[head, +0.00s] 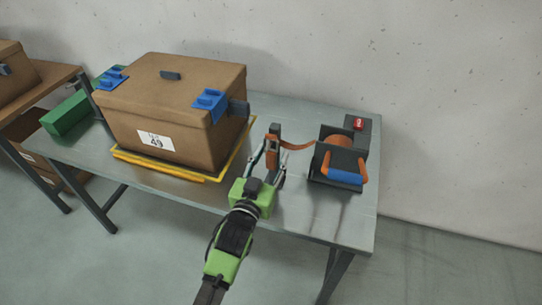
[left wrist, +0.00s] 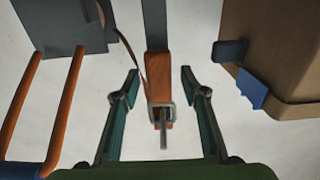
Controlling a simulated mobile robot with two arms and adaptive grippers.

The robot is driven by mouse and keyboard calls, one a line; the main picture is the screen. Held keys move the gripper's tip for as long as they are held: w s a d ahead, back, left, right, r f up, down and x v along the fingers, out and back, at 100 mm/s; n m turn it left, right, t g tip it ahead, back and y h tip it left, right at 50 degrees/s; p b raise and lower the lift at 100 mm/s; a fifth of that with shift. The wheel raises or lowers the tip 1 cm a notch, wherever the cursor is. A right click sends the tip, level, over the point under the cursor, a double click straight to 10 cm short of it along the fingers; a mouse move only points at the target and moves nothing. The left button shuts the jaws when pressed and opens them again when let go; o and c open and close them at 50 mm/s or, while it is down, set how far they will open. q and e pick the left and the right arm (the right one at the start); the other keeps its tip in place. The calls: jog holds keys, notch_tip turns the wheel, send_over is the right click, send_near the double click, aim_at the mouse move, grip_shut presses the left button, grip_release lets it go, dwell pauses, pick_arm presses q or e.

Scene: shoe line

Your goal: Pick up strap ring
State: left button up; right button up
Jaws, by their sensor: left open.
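The strap ring (left wrist: 161,105) is a metal buckle-like ring at the end of a short orange-brown strap (left wrist: 158,68). In the left wrist view the strap lies against a grey upright piece (left wrist: 154,22). In the head view the ring is small, near the dark upright (head: 274,131) between box and machine. My left gripper (head: 270,161) is open. In the left wrist view its fingers (left wrist: 160,85) stand on either side of the strap and ring, with visible gaps and no clear contact. My right gripper is not in view.
A brown box (head: 190,85) labelled 49 with blue clips stands on a yellow tray (head: 170,171) to the left. A dark machine (head: 330,133) with orange band and blue roller (head: 346,174) stands right, linked by a thin orange strip. The table's (head: 330,219) front right is clear.

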pick_arm(q)
grip_shut()
